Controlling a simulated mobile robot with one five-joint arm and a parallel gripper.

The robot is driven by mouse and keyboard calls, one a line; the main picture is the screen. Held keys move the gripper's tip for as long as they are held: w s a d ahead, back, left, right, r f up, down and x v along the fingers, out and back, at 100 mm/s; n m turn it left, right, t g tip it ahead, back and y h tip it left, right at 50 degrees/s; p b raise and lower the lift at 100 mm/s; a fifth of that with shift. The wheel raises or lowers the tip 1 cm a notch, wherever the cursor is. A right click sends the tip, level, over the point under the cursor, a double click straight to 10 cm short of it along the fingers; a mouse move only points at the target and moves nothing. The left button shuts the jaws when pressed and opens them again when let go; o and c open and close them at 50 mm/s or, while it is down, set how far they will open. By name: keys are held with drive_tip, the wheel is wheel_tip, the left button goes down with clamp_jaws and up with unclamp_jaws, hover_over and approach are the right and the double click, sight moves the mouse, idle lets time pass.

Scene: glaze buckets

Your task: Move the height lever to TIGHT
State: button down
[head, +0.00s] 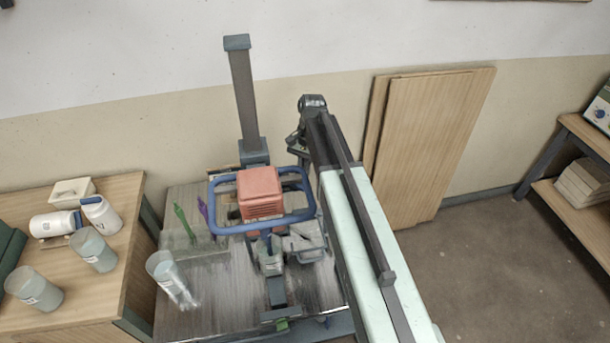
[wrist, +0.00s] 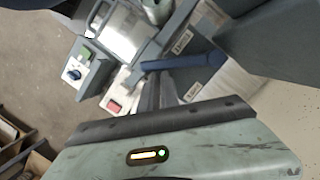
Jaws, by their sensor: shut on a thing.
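In the wrist view, a blue lever (wrist: 190,60) sticks out from a grey-blue upright part of the machine. My gripper (wrist: 153,78) reaches up to the lever's free left end and is shut on it. Small white label plates with dark marks sit above the lever (wrist: 181,41) and below it (wrist: 193,91); their words are too small to read. In the head view, the machine's grey column (head: 243,95) stands against the wall. My arm reaches toward its right side; the lever and my gripper's tips cannot be made out there.
A red block (head: 260,190) inside a blue ring frame (head: 213,205) is on the machine. Beakers (head: 93,250) stand left; wooden boards (head: 440,140) lean right. Floor at right is clear.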

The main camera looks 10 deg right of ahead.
drive_tip(key=shift+s, duration=0.15)
drive_tip(key=shift+w+d, duration=0.15)
drive_tip(key=shift+w, duration=0.1)
drive_tip(key=w+d+r+p, duration=0.4)
drive_tip(key=r+p, duration=0.5)
drive_tip(key=shift+w+d+r+p, duration=0.15)
drive_tip(key=shift+r+p, duration=0.15)
drive_tip(key=shift+r, duration=0.05)
